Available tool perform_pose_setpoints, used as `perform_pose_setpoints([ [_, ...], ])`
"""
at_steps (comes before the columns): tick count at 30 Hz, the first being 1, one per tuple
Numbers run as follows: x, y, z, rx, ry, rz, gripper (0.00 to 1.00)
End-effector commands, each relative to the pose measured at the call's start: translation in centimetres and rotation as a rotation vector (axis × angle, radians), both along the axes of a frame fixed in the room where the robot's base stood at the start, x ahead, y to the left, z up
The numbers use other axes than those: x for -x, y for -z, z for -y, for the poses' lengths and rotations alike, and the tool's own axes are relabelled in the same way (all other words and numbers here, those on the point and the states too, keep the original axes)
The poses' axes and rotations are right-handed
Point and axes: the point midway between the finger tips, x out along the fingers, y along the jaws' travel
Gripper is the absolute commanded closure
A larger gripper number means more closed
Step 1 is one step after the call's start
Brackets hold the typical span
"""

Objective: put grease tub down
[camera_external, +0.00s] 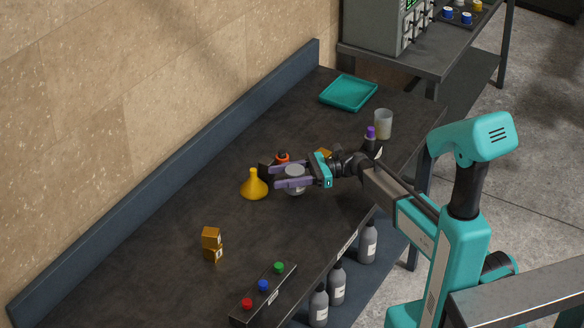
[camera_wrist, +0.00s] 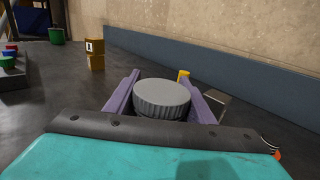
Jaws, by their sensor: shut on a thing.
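The grease tub (camera_wrist: 162,95) is round with a grey ribbed lid. In the wrist view it sits between the two purple fingers of my gripper (camera_wrist: 160,92). My gripper (camera_external: 293,178) is shut on the tub (camera_external: 295,173), with a finger on each side. In the external view the tub is low over the dark bench top (camera_external: 160,240); I cannot tell whether its base touches the bench. The fingers hide part of its sides.
A yellow funnel (camera_external: 254,185) stands just left of my gripper, and an orange-topped item (camera_external: 282,158) is close behind it. Stacked brown boxes (camera_external: 212,244) and a button box (camera_external: 263,290) are nearer the front. A teal tray (camera_external: 348,93) and cup (camera_external: 383,124) are at the far end.

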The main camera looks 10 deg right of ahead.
Motion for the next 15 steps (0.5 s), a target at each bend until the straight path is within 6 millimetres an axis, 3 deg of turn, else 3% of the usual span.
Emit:
perform_pose_setpoints([
  [7,0.0,1.8,0.0,-0.002,0.0,0.001,0.83],
  [15,0.0,2.1,0.0,-0.002,0.0,0.002,0.83],
])
